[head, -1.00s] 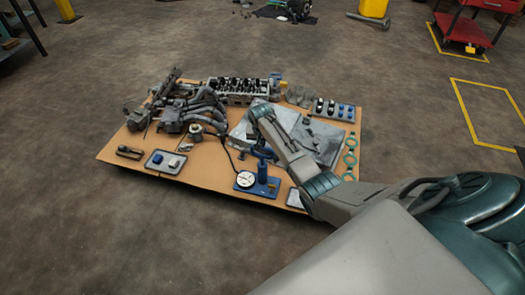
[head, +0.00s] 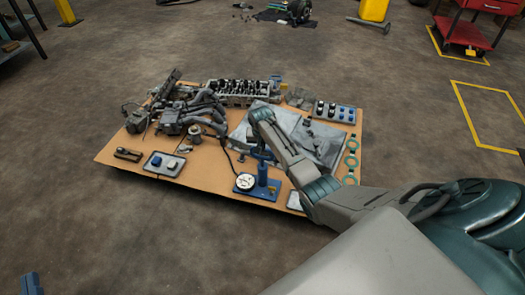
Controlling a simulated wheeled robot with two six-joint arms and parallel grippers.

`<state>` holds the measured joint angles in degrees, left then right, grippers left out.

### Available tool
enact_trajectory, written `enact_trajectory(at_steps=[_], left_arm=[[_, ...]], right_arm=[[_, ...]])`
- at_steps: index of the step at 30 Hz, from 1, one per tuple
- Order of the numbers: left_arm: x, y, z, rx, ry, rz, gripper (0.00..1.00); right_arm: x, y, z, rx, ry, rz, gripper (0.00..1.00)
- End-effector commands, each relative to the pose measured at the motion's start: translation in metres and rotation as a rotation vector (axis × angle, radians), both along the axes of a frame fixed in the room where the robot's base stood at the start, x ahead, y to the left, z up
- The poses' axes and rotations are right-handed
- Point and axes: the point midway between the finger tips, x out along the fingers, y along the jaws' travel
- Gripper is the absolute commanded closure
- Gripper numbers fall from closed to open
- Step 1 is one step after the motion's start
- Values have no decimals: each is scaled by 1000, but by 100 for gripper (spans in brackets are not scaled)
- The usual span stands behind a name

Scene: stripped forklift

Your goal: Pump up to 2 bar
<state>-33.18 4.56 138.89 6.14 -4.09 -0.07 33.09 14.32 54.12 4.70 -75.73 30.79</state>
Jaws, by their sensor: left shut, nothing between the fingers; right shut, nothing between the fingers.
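The blue hand pump (head: 263,175) stands upright on its blue base near the front of the cardboard sheet. Its round white gauge (head: 245,181) is at its left; the needle is too small to read. A dark hose (head: 229,158) runs up and left from the pump toward a small metal canister (head: 195,132). My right gripper (head: 260,153) is shut at the top of the pump; its arm hides part of it, and I cannot tell whether it touches the handle. My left gripper (head: 29,284) shows only as a blue tip at the bottom left edge, far from the pump.
The cardboard sheet (head: 215,187) lies on the floor. It bears engine parts (head: 205,108), a cylinder head (head: 238,88), a grey cloth (head: 318,138), a small tray (head: 164,164) and green rings (head: 351,162). The floor at left and front is clear.

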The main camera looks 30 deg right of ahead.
Motion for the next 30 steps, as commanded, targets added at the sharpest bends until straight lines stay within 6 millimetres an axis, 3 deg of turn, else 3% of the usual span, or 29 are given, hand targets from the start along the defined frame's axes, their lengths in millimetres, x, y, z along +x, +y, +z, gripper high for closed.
enact_trajectory(at_steps=[6, 19, 30], left_arm=[[0, 0, 9, 4, -51, 2, 100], [0, 0, 8, 4, -54, 2, 100], [0, 0, -18, 3, -54, 2, 100]], right_arm=[[0, -1, -1, -1, -1, 0, 100], [0, -1, -5, -1, -1, 0, 100], [0, 0, -47, 0, 0, 0, 100]])
